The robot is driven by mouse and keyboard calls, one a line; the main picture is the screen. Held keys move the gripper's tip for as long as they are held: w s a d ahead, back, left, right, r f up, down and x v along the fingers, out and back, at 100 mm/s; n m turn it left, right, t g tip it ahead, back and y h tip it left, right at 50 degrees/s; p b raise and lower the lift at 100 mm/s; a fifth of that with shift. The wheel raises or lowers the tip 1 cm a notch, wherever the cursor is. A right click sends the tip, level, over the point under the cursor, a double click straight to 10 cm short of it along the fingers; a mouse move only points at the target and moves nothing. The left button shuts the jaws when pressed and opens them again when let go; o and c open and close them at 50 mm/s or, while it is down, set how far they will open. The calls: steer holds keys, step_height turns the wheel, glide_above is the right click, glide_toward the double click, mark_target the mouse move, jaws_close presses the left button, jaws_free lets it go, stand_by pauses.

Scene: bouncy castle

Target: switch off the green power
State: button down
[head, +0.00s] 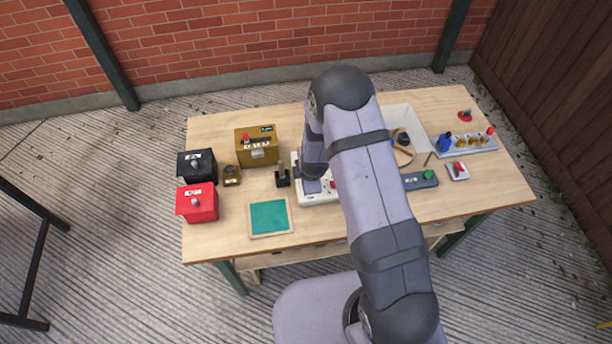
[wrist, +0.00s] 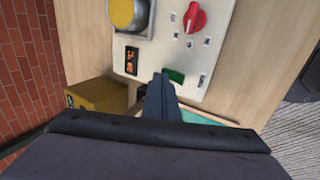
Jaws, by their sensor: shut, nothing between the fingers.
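A cream control panel (wrist: 152,55) lies on the bench in the wrist view. A green switch (wrist: 174,75) sits near its edge; whether it is on or off cannot be told. My gripper (wrist: 162,82) is shut and empty, its tips right beside the green switch in the picture. Touch or a gap cannot be told. The panel also carries a red knob (wrist: 194,17), a big yellow button (wrist: 122,12) and a small dark display (wrist: 131,61). In the head view the panel (head: 314,199) is partly covered by my arm, which hides the green switch and fingertips.
Left of the panel stand a brown box (head: 256,148), a black box (head: 196,165), a red box (head: 197,203) and a teal mat (head: 269,217). Right are a grey box with a green button (head: 428,174) and a strip of knobs (head: 468,143). The front left is clear.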

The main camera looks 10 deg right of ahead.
steer(key=shift+s, duration=0.1)
steer(key=shift+s, duration=0.65)
steer(key=shift+r, duration=0.15)
step_height(320, 180, up, 5)
steer(key=p, duration=0.4)
steer(key=shift+f+p, duration=0.2)
steer(key=shift+p, duration=0.2)
steer(key=shift+w+r+b, duration=0.1)
steer(key=shift+r+b, duration=0.15)
steer(key=shift+b, duration=0.3)
step_height(320, 180, up, 9)
steer(key=p, duration=0.2)
steer(key=shift+s+f, duration=0.15)
steer(key=shift+s, duration=0.1)
